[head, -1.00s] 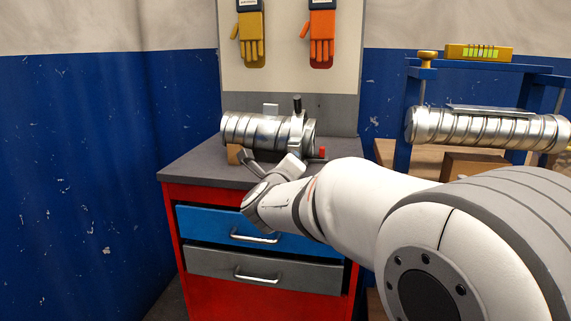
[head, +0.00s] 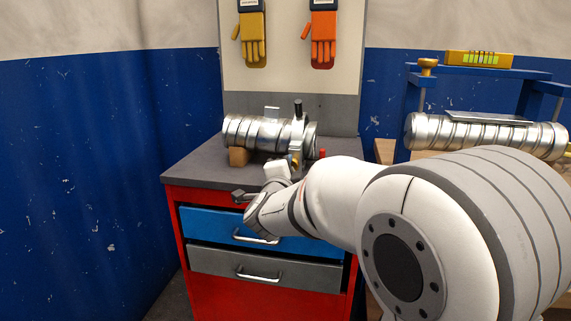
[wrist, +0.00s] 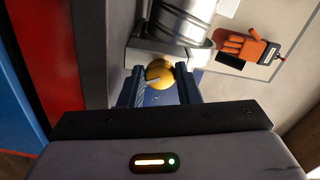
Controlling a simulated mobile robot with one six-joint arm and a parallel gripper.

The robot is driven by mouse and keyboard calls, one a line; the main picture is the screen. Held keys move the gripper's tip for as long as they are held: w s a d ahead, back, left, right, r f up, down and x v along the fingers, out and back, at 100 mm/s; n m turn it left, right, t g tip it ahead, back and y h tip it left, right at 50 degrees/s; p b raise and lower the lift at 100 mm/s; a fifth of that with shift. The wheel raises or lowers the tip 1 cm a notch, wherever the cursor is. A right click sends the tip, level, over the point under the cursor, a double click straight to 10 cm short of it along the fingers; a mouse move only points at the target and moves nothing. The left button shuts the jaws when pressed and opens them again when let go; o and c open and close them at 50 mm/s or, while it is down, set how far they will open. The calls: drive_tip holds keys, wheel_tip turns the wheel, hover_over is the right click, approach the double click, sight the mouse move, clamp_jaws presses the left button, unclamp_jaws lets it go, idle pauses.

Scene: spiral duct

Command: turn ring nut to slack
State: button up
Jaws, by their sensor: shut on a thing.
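A silver spiral duct (head: 245,133) lies on top of a tool cabinet, with a metal clamp band (head: 298,128) around its right part. The brass ring nut (wrist: 160,72) shows in the wrist view below the clamp, between my fingertips. In the head view only a small bit of brass (head: 294,159) shows above my wrist. My gripper (wrist: 160,92) is shut on the ring nut. In the head view my gripper (head: 286,172) is in front of the clamp, partly hidden by my own arm.
The duct rests on a wooden block (head: 238,156) on the grey cabinet top (head: 190,172). A small red part (head: 322,153) stands right of the clamp. Another duct (head: 470,131) is on a blue stand at right. Gloves (head: 322,40) hang behind.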

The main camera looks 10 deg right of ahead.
drive_tip(key=n+p, duration=0.1)
drive_tip(key=n, duration=0.1)
drive_tip(key=n+p, duration=0.1)
drive_tip(key=n, duration=0.2)
drive_tip(key=n+p, duration=0.2)
drive_tip(key=shift+r, duration=0.25)
drive_tip(key=n+p, duration=0.2)
drive_tip(key=n, duration=0.2)
drive_tip(key=n+p, duration=0.2)
drive_tip(key=n, duration=0.1)
drive_tip(key=shift+d+n, duration=0.1)
drive_tip(key=shift+n, duration=0.2)
drive_tip(key=n+p, duration=0.4)
drive_tip(key=n, duration=0.2)
drive_tip(key=shift+d+f+n+p, duration=0.1)
drive_tip(key=shift+n+p, duration=1.15)
drive_tip(key=shift+n, duration=1.15)
drive_tip(key=o, duration=1)
drive_tip(key=shift+f, duration=0.15)
